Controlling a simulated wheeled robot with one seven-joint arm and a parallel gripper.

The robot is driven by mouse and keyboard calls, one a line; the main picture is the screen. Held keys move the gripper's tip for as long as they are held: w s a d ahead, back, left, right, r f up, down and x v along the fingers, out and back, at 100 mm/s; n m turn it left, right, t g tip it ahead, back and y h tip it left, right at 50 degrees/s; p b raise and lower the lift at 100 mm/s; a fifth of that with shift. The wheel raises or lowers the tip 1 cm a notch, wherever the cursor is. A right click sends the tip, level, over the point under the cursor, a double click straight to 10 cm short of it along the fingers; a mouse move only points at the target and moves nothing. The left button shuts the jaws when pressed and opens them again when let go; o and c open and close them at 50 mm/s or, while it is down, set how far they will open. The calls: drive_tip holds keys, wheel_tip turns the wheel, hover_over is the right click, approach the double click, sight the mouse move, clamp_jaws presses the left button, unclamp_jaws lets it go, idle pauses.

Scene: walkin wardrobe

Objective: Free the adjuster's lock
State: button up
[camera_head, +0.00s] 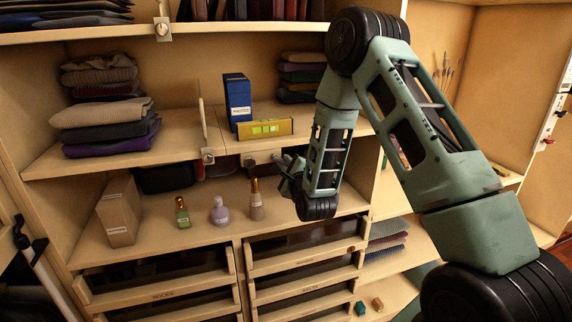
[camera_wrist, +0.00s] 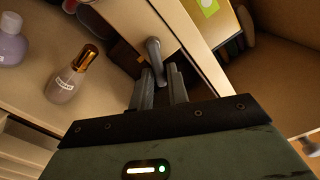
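The adjuster's lock appears in the wrist view as a small grey lever (camera_wrist: 153,46) with a rounded head, on a pale plate (camera_wrist: 135,22) at the shelf edge. My gripper (camera_wrist: 159,70) has its two dark fingers apart, with the lever's lower end between or just beyond their tips. I cannot tell whether they touch it. In the head view my gripper (camera_head: 282,160) is at the front edge of the middle shelf, just right of a dark fitting (camera_head: 249,162). A yellow-green spirit level (camera_head: 265,128) lies on the shelf above.
A blue box (camera_head: 237,98) stands behind the level. A similar silver knob fitting (camera_head: 207,155) is to the left. Below stand a green bottle (camera_head: 182,213), a purple bottle (camera_head: 219,212), a gold-capped bottle (camera_head: 256,200) and a tan box (camera_head: 118,210). Folded clothes (camera_head: 105,120) are left.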

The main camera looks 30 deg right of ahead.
clamp_jaws()
drive_tip(key=n+b, duration=0.1)
drive_tip(key=b, duration=0.1)
drive_tip(key=n+b, duration=0.1)
drive_tip(key=shift+d+r+n+b, duration=0.1)
drive_tip(key=shift+r+n+b, duration=0.3)
drive_tip(key=o, duration=0.5)
unclamp_jaws()
